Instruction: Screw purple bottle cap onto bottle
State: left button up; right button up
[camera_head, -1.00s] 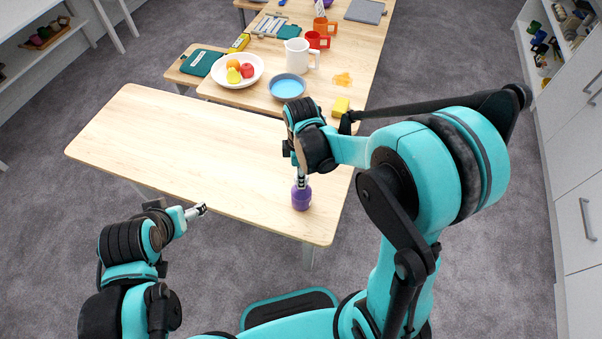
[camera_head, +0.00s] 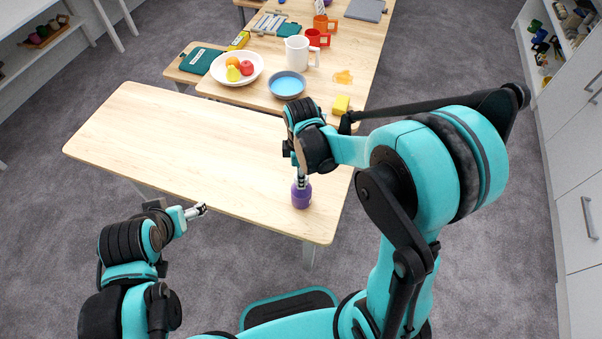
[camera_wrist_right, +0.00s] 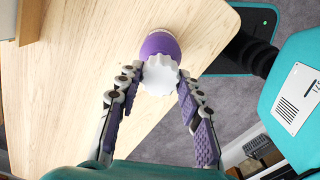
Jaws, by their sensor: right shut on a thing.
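A purple bottle (camera_head: 301,197) stands on the near right end of the light wooden table (camera_head: 170,145). In the right wrist view the purple bottle (camera_wrist_right: 158,42) has a white scalloped cap (camera_wrist_right: 160,75) at its top, facing the camera. My right gripper (camera_head: 301,178) comes down from above the bottle. In the wrist view its fingertips (camera_wrist_right: 160,80) lie on both sides of the white cap, shut on it. Whether the cap is fully seated cannot be told. My left gripper (camera_head: 203,209) is beside the table's near edge, away from the bottle; its finger opening is too small to tell.
Most of the near table is bare. The table behind holds a fruit bowl (camera_head: 256,78), a blue bowl (camera_head: 287,97), a white pitcher (camera_head: 297,53), mugs (camera_head: 318,38) and a yellow block (camera_head: 341,104). White drawers (camera_head: 575,150) stand at the right.

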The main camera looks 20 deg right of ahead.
jog(key=shift+f+b, duration=0.7)
jog(key=shift+f, duration=0.1)
jog(key=o, duration=1)
jog(key=shift+r, duration=0.1)
notch_tip(320, 180, up, 12)
jog(key=shift+f, duration=0.1)
